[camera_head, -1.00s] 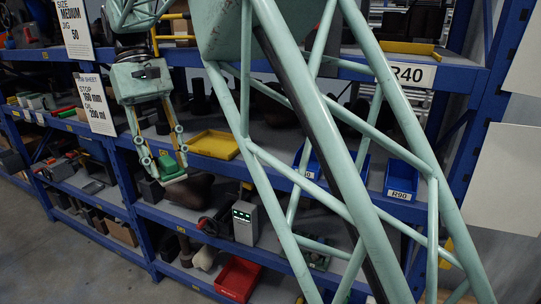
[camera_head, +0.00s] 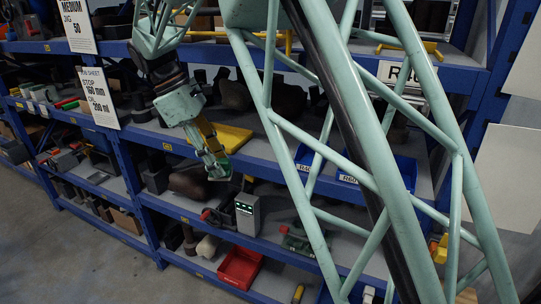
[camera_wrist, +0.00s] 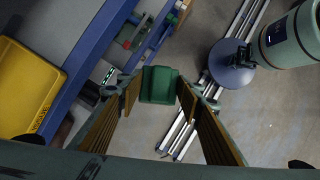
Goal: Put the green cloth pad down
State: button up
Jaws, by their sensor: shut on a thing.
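The green cloth pad (camera_wrist: 159,85) sits between the two fingertips of my gripper (camera_wrist: 159,92) in the wrist view. It also shows as a small green patch (camera_head: 222,158) at the fingers in the head view. My gripper (camera_head: 216,166) is shut on the pad and holds it in the air in front of the shelf rack. The fingers hide part of the pad in the head view.
A yellow tray (camera_head: 228,137) lies on the shelf behind my gripper; it also shows at left in the wrist view (camera_wrist: 24,88). Below are a grey box with green lights (camera_head: 247,214) and a red bin (camera_head: 239,268). Blue shelf beams (camera_head: 175,213) edge the rack.

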aim_at(231, 165)
jog(key=d+n, duration=0.1)
jog(key=w+d+f+n+t+p, duration=0.1)
jog(key=w+d+n, duration=0.1)
jog(key=n, duration=0.1)
jog(key=shift+d+f+t, duration=0.1)
jog(key=shift+f+t, duration=0.05)
jog(key=shift+t, duration=0.15)
jog(key=shift+w+d+f+n+t+y+p, duration=0.15)
jog(key=shift+d+f+n+t+y+p, duration=0.4)
jog(key=shift+n, duration=1)
jog(key=shift+w+d+f+n+t+y+p, duration=0.1)
jog(key=shift+d+f+n+t+y+p, duration=0.25)
jog(key=shift+d+n, duration=0.8)
jog(key=shift+w+d+f+n+t+y+p, duration=0.15)
jog(key=shift+d+f+n+t+y+p, duration=0.3)
jog(key=shift+n, duration=1.45)
jog(key=shift+a+r, duration=0.15)
jog(key=shift+a, duration=0.05)
jog(key=w+d, duration=0.1)
jog(key=w, duration=0.3)
jog(key=w+d, duration=0.2)
jog(key=w, duration=0.2)
jog(key=w+d+p, duration=0.1)
jog(key=w+d, duration=0.1)
jog(key=w, duration=0.3)
jog(key=shift+d, duration=0.15)
jog(key=shift+w, duration=0.1)
